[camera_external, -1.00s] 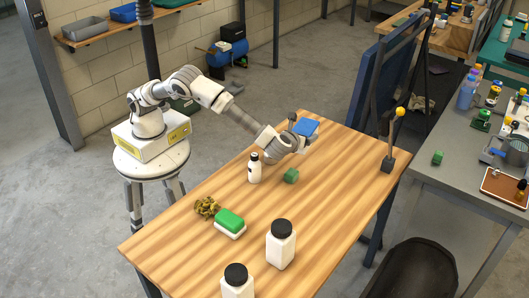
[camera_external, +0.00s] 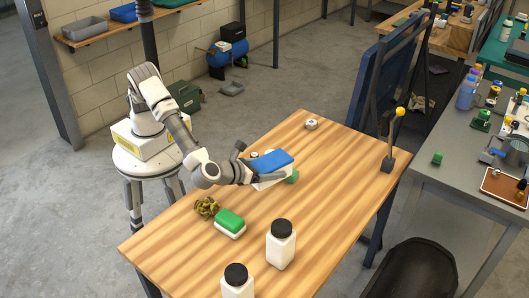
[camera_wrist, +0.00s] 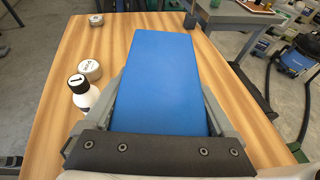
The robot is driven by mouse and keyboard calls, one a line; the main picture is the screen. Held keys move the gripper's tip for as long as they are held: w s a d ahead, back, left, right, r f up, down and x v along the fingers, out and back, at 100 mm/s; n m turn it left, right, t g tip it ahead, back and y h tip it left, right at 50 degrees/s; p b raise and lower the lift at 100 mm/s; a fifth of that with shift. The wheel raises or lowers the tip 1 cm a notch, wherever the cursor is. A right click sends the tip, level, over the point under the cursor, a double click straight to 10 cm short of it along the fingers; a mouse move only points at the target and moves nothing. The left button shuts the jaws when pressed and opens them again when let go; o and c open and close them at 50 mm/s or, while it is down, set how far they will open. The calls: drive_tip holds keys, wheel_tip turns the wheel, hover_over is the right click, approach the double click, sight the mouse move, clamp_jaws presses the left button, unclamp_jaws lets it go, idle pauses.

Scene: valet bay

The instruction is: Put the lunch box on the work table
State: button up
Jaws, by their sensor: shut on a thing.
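A box with a flat blue lid, which I take as the lunch box (camera_external: 272,162), is held in my gripper (camera_external: 248,168) over the middle of the wooden table (camera_external: 330,190). It is tilted in the outside view. In the wrist view the blue lid (camera_wrist: 165,85) fills the space between my two fingers (camera_wrist: 165,110), which are shut on it. I cannot tell whether its underside touches the table.
A green-lidded white box (camera_external: 230,223), a brown clump (camera_external: 206,207) and two white black-capped jars (camera_external: 281,244) stand on the near part. In the wrist view a small black-capped bottle (camera_wrist: 82,95) and a round tin (camera_wrist: 90,69) stand left of the box. The far part is mostly clear.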

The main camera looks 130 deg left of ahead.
drive_tip(key=s+d+m+t+h, duration=0.3)
drive_tip(key=s+d, duration=0.2)
drive_tip(key=d, duration=0.7)
drive_tip(key=s+d+m+t+h, duration=0.2)
drive_tip(key=s+d+m+t, duration=0.15)
drive_tip(key=d, duration=0.85)
drive_tip(key=s+d+m+t+h, duration=0.25)
drive_tip(key=s+d+m, duration=0.2)
drive_tip(key=d, duration=0.85)
drive_tip(key=shift+n+h, duration=0.3)
drive_tip(key=shift+h, duration=0.05)
drive_tip(key=w+a+f+b, duration=0.1)
drive_tip(key=w+a+f, duration=0.1)
drive_tip(key=w, duration=0.1)
drive_tip(key=w+a+f+b, duration=0.1)
drive_tip(key=w+a+f, duration=0.1)
drive_tip(key=w+f, duration=0.1)
drive_tip(key=w+a+f+b, duration=0.2)
drive_tip(key=w, duration=0.1)
drive_tip(key=shift+a+f, duration=0.1)
drive_tip(key=shift+f, duration=0.05)
drive_tip(key=shift+f+b, duration=0.8)
drive_tip(key=shift+f, duration=1.1)
drive_tip(key=shift+f, duration=0.2)
drive_tip(key=o, duration=1.5)
